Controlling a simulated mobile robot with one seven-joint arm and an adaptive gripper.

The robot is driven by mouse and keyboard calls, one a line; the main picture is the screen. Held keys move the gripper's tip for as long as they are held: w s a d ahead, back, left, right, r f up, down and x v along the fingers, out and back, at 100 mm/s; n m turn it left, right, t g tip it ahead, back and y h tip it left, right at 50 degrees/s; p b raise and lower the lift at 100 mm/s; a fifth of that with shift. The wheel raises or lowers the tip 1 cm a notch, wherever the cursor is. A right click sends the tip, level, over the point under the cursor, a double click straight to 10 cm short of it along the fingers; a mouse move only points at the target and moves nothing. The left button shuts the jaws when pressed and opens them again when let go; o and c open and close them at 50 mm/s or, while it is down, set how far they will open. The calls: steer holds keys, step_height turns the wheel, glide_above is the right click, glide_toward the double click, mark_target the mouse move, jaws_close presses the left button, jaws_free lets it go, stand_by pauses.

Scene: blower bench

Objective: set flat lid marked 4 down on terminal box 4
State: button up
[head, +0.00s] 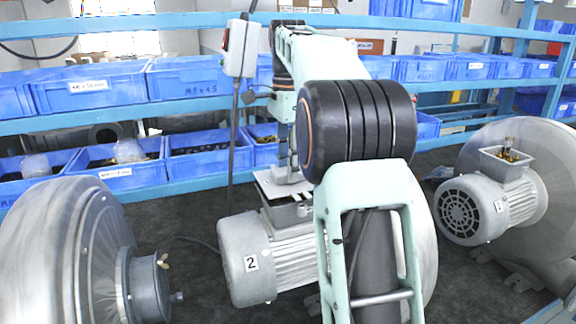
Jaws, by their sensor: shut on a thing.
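My gripper (284,172) is partly hidden by my own arm, near the middle of the head view. It is shut on a flat pale lid (266,184). The lid is roughly level, just over the grey terminal box (284,212) on top of the motor marked 2 (252,264). I cannot tell whether lid and box touch. A number 4 cannot be made out on the lid, and no box marked 4 is visible. My arm hides the right part of this motor and blower.
At right, another blower motor (488,210) has an open terminal box (506,160) with wires showing. A large blower housing (75,250) stands at left. A grey-red switch box (240,48) hangs on a cable near my arm. Blue bins (95,88) line the rack behind.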

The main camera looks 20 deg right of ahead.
steer(key=shift+f+b, duration=0.55)
steer(key=shift+f, duration=0.4)
stand_by(1.0)
steer(key=o, duration=1.3)
steer(key=shift+r, duration=3.75)
